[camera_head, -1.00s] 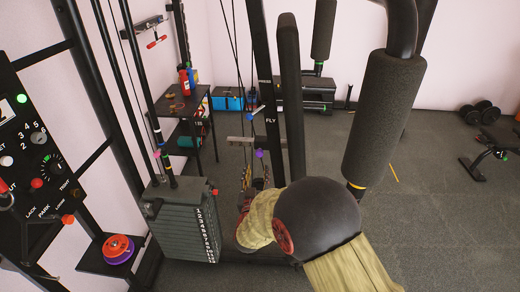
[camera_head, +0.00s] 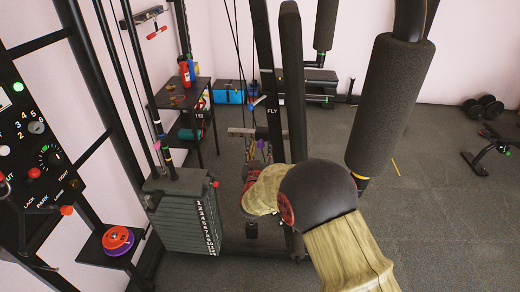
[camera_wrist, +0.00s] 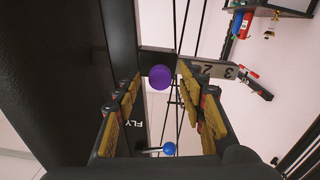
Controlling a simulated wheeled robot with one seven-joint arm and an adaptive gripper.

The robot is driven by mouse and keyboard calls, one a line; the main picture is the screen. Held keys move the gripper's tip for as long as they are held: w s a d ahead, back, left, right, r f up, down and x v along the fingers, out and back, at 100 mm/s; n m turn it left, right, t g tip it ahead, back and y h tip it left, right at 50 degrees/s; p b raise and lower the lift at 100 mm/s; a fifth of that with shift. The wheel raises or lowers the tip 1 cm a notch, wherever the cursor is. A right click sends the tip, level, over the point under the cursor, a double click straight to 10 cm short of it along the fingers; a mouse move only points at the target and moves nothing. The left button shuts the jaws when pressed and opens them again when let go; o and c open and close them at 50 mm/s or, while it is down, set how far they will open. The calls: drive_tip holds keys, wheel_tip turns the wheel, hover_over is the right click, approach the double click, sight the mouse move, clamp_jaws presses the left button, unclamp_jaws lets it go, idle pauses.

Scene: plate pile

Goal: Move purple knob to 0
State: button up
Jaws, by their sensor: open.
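The purple knob (camera_wrist: 160,77) shows as a round ball in the wrist view, in front of a dark bar with a pale scale plate (camera_wrist: 215,68) marked 2 and 3 on its right. In the head view the purple knob (camera_head: 261,144) is small, just above my arm, beside the post marked FLY. My gripper (camera_wrist: 158,96) is open and empty. Its yellow-padded fingers are spread to the left and right, and the knob appears between and beyond their tips. I cannot tell the exact gap. My arm mostly hides the gripper in the head view.
A blue knob (camera_wrist: 169,149) shows between the fingers, lower in the wrist view. Vertical cables run behind the purple knob. In the head view, a weight stack (camera_head: 182,222) stands left of my arm, a black post (camera_head: 291,90) beyond it, and a padded roller (camera_head: 390,105) to the right.

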drive_tip(key=shift+c, duration=1)
drive_tip(key=c, duration=0.8)
